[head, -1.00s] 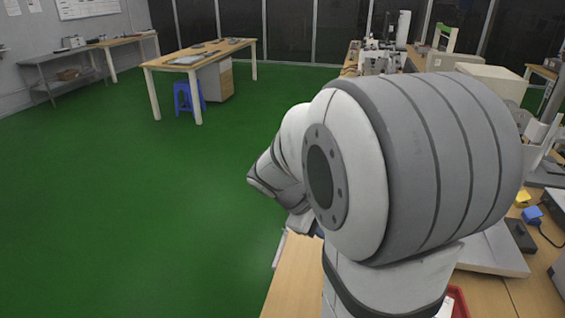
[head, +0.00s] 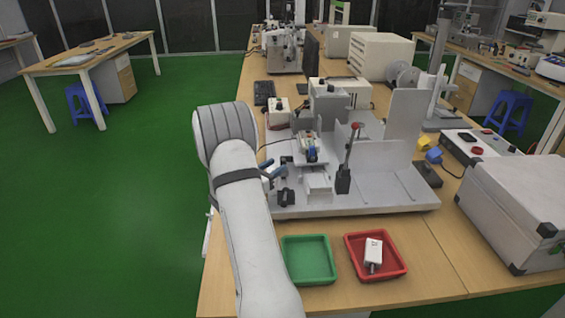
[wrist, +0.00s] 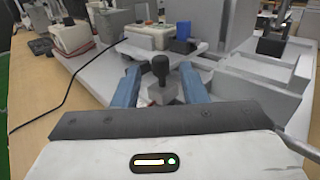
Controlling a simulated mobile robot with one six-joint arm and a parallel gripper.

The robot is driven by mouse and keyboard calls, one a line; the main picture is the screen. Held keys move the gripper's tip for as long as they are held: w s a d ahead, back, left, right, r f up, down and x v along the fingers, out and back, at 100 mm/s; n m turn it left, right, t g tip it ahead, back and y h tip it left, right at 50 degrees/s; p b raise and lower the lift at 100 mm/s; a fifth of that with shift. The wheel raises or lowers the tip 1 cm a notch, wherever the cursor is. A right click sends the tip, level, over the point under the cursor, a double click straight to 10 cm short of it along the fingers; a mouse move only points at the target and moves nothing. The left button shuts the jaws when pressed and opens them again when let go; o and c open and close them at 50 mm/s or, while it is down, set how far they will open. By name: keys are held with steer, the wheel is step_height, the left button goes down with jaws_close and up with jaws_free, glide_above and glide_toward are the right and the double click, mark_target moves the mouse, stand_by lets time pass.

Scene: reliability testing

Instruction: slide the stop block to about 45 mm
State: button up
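The stop block shows in the wrist view as a small grey block (wrist: 165,93) with a black knob (wrist: 160,66) standing up from it. My gripper (wrist: 160,86) is open, with one blue finger on each side of the block and knob. A gap shows on both sides, so it does not appear to grip. In the head view my gripper (head: 277,171) is at the left part of the light grey fixture plate (head: 390,203), low over it. The arm partly hides it there, and I cannot tell the stop block clearly. No scale marking is readable.
A lever with a red knob (head: 355,126) stands to the right of my gripper. A device with a blue part (wrist: 180,40) lies beyond the fingers. A green tray (head: 308,281) and a red tray (head: 398,273) holding a white part sit in front.

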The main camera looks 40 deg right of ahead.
mark_target(283, 159)
steer(key=d, duration=0.5)
steer(key=shift+w, duration=0.2)
steer(key=shift+a, duration=0.1)
jaws_close()
